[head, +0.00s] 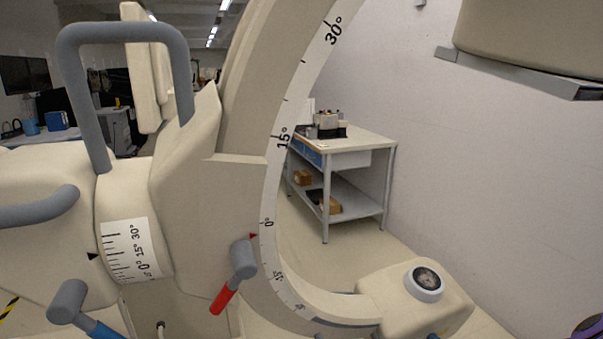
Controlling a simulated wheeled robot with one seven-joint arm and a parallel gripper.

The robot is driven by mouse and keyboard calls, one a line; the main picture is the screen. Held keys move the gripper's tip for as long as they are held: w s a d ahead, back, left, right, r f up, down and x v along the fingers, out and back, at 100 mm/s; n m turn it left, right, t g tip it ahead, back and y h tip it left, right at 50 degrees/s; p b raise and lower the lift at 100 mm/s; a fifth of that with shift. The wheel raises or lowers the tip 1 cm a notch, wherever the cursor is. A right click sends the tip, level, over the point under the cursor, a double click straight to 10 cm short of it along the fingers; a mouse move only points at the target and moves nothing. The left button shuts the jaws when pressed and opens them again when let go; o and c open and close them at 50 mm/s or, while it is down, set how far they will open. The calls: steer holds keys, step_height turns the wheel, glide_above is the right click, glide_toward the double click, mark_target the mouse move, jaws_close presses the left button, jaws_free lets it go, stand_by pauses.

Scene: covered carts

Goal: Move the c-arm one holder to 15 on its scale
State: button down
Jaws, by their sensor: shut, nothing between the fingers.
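The beige C-arm arc (232,95) curves from the top down to the lower right. Its white scale strip (275,180) reads 30, 15, 0 and 15 from top down. The beige holder (205,195) clasps the arc, and its red pointer (253,236) sits just below the 0 mark. A grey knob with a red lever (222,297) is on the holder. A second white scale (131,252) is on the round part at left, with a black pointer (93,256) beside it near 0. My gripper is not visible.
A grey looped handle (80,95) rises at upper left, and another grey handle (40,208) is at the left edge. A blue lever with a grey knob (70,300) is at lower left. A metal cart (375,150) stands behind, with clear floor around it.

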steer(key=shift+x, duration=0.9)
stand_by(1.4)
steer(key=shift+s, duration=0.1)
steer(key=shift+v, duration=2.95)
